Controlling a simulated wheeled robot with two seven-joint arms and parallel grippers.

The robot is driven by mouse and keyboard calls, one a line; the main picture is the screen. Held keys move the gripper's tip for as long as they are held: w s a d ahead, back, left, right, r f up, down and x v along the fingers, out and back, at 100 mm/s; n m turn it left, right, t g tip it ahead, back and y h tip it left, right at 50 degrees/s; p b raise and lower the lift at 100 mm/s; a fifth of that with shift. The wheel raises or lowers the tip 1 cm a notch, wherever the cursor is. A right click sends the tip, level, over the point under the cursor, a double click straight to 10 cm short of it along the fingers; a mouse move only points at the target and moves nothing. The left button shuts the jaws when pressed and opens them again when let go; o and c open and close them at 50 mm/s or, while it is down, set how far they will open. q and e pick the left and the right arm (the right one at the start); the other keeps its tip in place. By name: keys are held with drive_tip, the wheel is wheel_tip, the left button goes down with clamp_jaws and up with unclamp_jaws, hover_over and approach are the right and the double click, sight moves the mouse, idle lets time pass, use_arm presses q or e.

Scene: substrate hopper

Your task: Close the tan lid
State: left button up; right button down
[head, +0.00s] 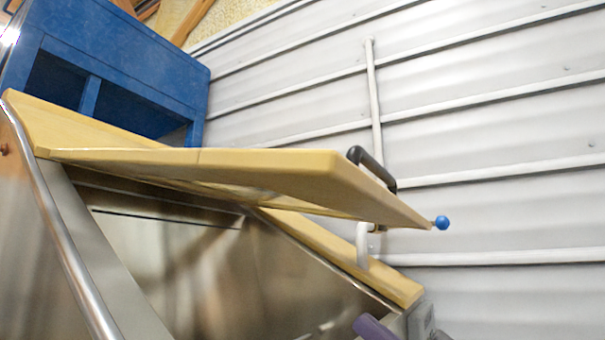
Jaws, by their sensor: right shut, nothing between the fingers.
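The tan lid (250,165) is a thick panel tilted up over the steel hopper (170,260), with a gap between it and the tan rim (340,258). A black handle (372,168) sits on the lid near its right end, and a blue ball (441,222) is at its tip. My right gripper (375,327) shows only as a purple-grey part at the bottom edge, below the lid and beside the hopper's right corner. It is shut and empty, apart from the lid; most of it is cut off. My left gripper is out of view.
A blue frame (130,65) with open compartments stands behind the hopper at upper left. A grey ribbed wall (480,110) with a vertical pipe (373,90) fills the right. A metal rail (70,250) runs along the hopper's left side. Space right of the lid looks clear.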

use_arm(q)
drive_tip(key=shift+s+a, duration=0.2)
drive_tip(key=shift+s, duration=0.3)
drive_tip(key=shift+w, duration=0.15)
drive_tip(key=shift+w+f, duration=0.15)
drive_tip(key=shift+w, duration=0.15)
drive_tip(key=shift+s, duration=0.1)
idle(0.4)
